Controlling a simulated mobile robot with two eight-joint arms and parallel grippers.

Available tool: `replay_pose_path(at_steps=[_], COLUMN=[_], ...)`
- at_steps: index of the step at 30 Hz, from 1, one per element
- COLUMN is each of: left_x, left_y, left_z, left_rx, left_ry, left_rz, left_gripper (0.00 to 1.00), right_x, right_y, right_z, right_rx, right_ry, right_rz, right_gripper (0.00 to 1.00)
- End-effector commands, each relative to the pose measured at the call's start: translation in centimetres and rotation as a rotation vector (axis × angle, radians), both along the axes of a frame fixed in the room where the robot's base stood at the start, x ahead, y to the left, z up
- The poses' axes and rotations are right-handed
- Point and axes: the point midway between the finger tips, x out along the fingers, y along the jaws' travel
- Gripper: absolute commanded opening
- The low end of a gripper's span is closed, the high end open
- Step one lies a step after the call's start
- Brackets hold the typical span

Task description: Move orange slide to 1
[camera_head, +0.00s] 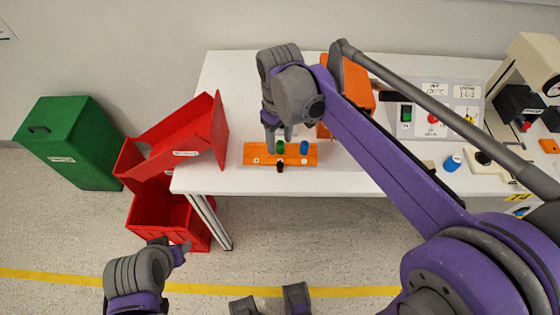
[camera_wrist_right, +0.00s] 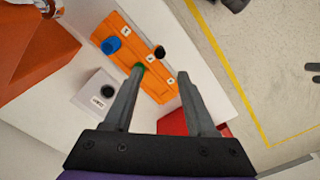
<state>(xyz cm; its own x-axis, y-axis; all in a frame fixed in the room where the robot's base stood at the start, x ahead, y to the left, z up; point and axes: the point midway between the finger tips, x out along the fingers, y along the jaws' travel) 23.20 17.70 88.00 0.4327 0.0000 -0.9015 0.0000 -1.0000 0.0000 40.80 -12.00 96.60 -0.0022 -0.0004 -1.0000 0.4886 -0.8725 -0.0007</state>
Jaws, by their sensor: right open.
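The orange slide board (camera_head: 252,154) lies on the white table near its front edge. On it stand a green knob (camera_head: 281,147), a blue knob (camera_head: 304,147) and a black knob (camera_head: 280,167) at the front edge, about midway. The board (camera_wrist_right: 128,38) also shows in the right wrist view with small white number labels, too small to read surely. My right gripper (camera_head: 279,137) is open above the board's left and middle part. Its left finger in the wrist view partly hides the green knob (camera_wrist_right: 137,66). My left gripper (camera_head: 180,252) is low at the bottom left, away from the table.
A white box with a black knob (camera_wrist_right: 97,88) stands beside the board. An orange box (camera_head: 357,90) is behind it, partly covered by my right arm. A switch panel (camera_head: 460,95) is at right. Red bins (camera_head: 160,222) and a green bin (camera_head: 75,140) stand left.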

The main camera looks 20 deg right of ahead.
Motion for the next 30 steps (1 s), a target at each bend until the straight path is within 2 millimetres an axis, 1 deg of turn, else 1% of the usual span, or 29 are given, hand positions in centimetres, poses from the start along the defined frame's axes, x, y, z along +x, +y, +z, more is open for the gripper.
replay_pose_path(at_steps=[9,15,18,21,28,29,30], left_x=[-0.1,-0.2,-0.2,-0.2,-0.2,-0.2,-0.2], left_y=[0.0,0.0,0.0,0.0,0.0,0.0,0.0], left_z=[-0.6,-0.9,-1.0,-1.0,-1.0,-1.0,-1.0], left_rx=[0.0,0.0,0.0,0.0,0.0,0.0,0.0], left_ry=[0.002,0.003,0.004,0.004,0.004,0.004,0.004], left_rz=[0.0,0.0,0.0,0.0,0.0,0.0,0.0], left_gripper=[0.5,0.5,0.5,0.5,0.5,0.5,0.5], right_x=[0.0,0.0,0.0,-0.1,-0.1,-0.1,-0.1], right_y=[0.0,-0.1,-0.1,-0.1,-0.1,-0.1,-0.1], right_z=[-5.9,-8.8,-9.6,-9.9,-10.0,-10.0,-10.0], right_rx=[0.0,0.001,0.0,0.0,0.0,0.0,0.0], right_ry=[-0.001,-0.002,-0.002,-0.002,-0.002,-0.002,-0.002], right_rz=[-0.002,-0.002,-0.003,-0.003,-0.003,-0.003,-0.003], right_gripper=[0.56,0.56,0.56,0.56,0.56,0.55,0.47])
